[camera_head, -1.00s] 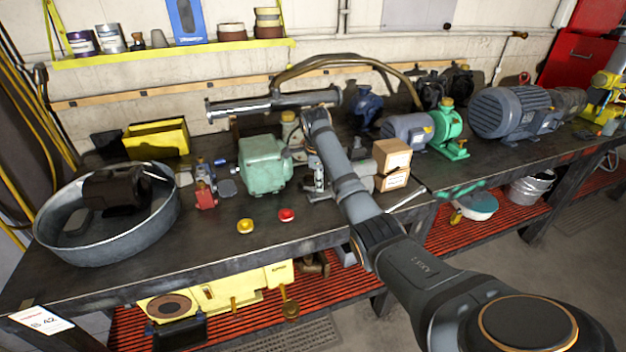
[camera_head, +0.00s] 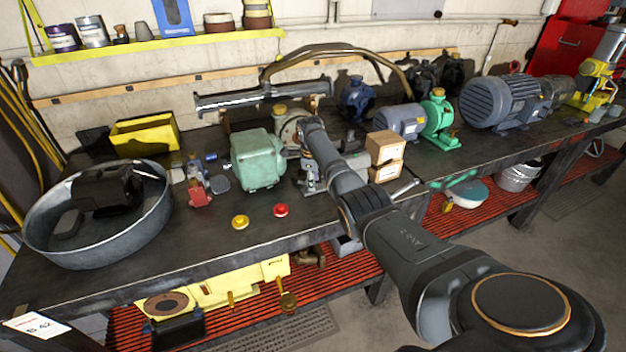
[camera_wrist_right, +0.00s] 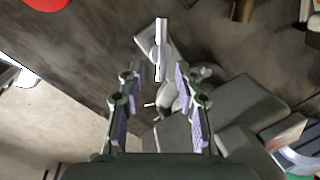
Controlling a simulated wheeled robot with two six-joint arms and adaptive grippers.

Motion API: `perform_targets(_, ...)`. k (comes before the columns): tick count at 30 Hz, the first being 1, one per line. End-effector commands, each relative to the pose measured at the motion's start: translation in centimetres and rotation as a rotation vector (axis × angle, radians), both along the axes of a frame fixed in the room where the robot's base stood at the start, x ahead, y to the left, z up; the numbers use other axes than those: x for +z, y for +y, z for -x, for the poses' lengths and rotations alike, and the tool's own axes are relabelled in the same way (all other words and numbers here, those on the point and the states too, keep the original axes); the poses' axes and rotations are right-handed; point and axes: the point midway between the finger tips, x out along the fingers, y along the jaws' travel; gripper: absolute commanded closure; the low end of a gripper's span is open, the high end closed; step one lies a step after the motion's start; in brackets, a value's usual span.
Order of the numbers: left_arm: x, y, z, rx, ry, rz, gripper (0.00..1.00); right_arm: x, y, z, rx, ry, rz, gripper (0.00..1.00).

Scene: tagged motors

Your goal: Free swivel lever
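In the right wrist view, a pale metal bar (camera_wrist_right: 161,50) with a flat rounded plate stands just beyond and between my right gripper's fingertips; it looks like the swivel lever. My right gripper (camera_wrist_right: 157,72) is open around empty space, its two purple-padded fingers apart. I cannot tell whether either finger touches the lever. A grey metal body (camera_wrist_right: 245,108), possibly the vise, lies to the lower right. In the head view my right gripper (camera_head: 309,175) points down at the bench, right of the green motor (camera_head: 257,158). My right arm hides much behind it. My left gripper is not in view.
A yellow button (camera_head: 240,222) and a red button (camera_head: 281,210) lie near the bench's front edge. Small cardboard boxes (camera_head: 385,148) and a shiny rod (camera_head: 405,189) are right of my forearm. A round metal tub (camera_head: 150,228) stands left. Bare bench lies between tub and buttons.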

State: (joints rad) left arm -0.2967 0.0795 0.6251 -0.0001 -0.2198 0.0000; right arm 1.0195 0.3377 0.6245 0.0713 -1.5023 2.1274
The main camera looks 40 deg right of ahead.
Motion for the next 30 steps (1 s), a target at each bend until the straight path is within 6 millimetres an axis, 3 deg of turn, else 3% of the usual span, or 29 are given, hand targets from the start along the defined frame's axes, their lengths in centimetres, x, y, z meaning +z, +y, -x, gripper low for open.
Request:
perform_targets(8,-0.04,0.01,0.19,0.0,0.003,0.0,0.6,-0.18,-0.01,-0.05,0.0,-0.001,0.0,0.65)
perform_targets(16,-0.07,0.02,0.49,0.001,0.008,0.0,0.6,-0.15,-0.02,-0.06,0.0,-0.001,0.0,1.0)
perform_targets(30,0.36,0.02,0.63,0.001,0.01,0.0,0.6,0.0,-0.11,-0.12,0.054,-0.001,-0.001,1.0)
